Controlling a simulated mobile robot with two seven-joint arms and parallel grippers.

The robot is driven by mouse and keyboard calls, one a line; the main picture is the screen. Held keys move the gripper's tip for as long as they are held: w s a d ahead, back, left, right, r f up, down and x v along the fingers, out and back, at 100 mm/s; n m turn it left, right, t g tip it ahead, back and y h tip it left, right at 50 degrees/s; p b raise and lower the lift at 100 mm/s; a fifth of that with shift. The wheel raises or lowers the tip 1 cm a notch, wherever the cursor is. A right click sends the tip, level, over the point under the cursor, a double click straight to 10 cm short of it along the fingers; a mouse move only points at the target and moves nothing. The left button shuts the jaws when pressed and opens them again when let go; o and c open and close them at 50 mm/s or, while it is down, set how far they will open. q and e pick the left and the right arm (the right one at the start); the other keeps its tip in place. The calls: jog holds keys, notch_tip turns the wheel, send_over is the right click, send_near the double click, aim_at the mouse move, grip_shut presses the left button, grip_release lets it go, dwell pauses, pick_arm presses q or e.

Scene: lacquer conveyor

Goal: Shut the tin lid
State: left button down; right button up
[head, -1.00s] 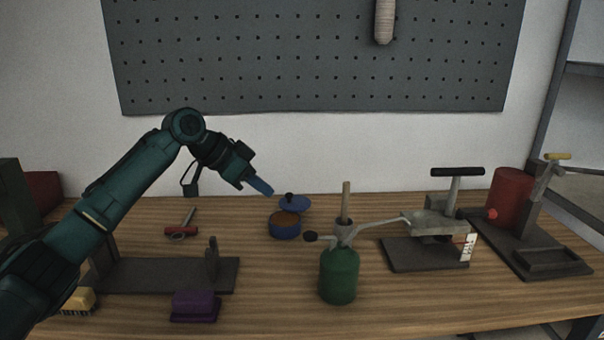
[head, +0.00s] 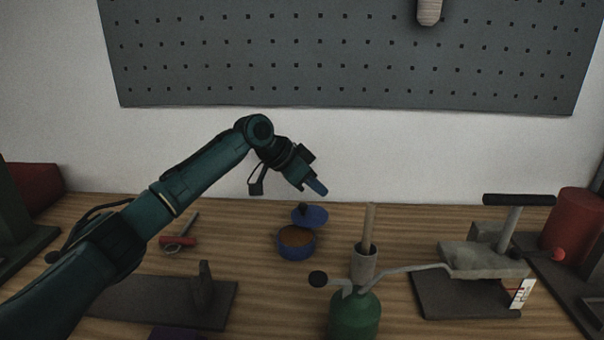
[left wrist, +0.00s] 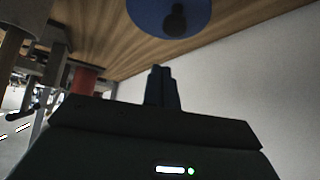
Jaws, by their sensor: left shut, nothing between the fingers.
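A small round blue tin (head: 297,252) with brown contents stands on the wooden bench in the head view. Its blue lid (head: 314,217), with a dark knob, is open at the tin's back edge. My left gripper (head: 318,188) is shut and empty, just above and behind the lid, apart from it in the head view. In the left wrist view the shut fingers (left wrist: 160,75) point toward the lid (left wrist: 150,12) and its dark knob at the top edge. The tin's body is not seen there. My right gripper is not in view.
A grey press (head: 485,265) is farther right. A red-handled tool (head: 178,241) lies left. The pegboard wall (head: 340,60) rises behind.

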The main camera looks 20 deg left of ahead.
aim_at(306, 204)
pick_arm(q)
jog(key=shift+x, duration=1.05)
jog(key=shift+s+a+f, duration=0.2)
jog(key=shift+s+a, duration=0.4)
jog(key=shift+a, duration=0.15)
jog(key=shift+s+a+f, duration=0.2)
jog(key=shift+s+a, duration=0.4)
jog(key=shift+a, duration=0.15)
